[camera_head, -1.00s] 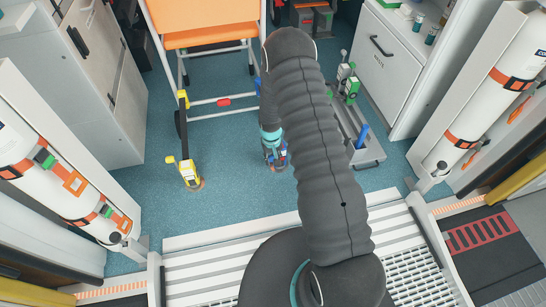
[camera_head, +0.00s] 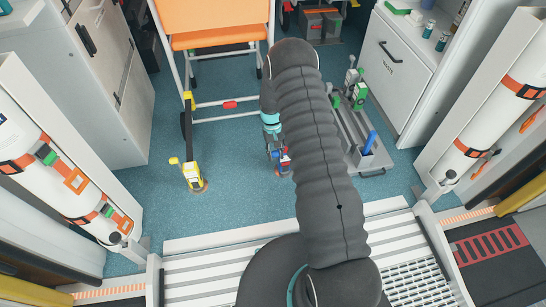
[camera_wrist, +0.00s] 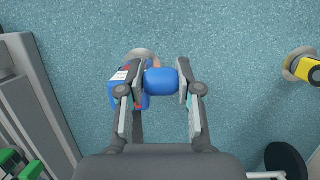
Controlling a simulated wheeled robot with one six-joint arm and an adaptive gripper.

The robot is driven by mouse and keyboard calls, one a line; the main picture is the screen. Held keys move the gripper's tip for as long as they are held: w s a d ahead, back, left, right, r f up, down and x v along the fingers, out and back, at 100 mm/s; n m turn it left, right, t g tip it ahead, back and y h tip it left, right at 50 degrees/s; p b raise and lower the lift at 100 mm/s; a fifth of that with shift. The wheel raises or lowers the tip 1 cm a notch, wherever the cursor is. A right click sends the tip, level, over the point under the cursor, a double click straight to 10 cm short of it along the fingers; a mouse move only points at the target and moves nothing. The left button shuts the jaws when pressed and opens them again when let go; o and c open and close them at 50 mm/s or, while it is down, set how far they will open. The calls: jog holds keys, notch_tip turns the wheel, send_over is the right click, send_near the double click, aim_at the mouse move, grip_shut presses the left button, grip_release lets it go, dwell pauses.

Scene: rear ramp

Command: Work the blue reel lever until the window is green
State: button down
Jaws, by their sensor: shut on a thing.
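The blue reel (camera_wrist: 129,92) stands on the floor and shows in the wrist view left of and behind my left finger. It has a white and red patch on top. In the head view the reel (camera_head: 284,162) is partly hidden by my arm. The rounded blue lever end (camera_wrist: 162,82) sits between the fingers of my gripper (camera_wrist: 160,88), which is shut on it. In the head view my gripper (camera_head: 276,150) is low over the floor beside the reel. No green window can be made out on the reel.
A yellow-topped reel (camera_head: 192,177) with a dark strap stands on the floor to the left. A grey rail unit (camera_head: 371,160) with green and blue levers lies to the right. Blue floor between is clear.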

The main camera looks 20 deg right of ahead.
jog(key=shift+w+d+r+b, duration=0.15)
jog(key=shift+w+b, duration=0.15)
jog(key=shift+w, duration=0.4)
jog(key=shift+w+r+b, duration=0.2)
jog(key=shift+w+b, duration=0.05)
jog(key=shift+w, duration=0.5)
jog(key=shift+w+d+r+b, duration=0.15)
jog(key=shift+w+b, duration=0.15)
jog(key=shift+w, duration=0.4)
jog(key=shift+a, duration=0.1)
jog(key=c, duration=0.8)
grip_release()
jog(key=shift+a, duration=0.15)
jog(key=shift+o, duration=0.2)
jog(key=shift+s, duration=0.1)
jog(key=v, duration=1.2)
jog(key=shift+s, duration=0.15)
jog(key=shift+r, duration=0.1)
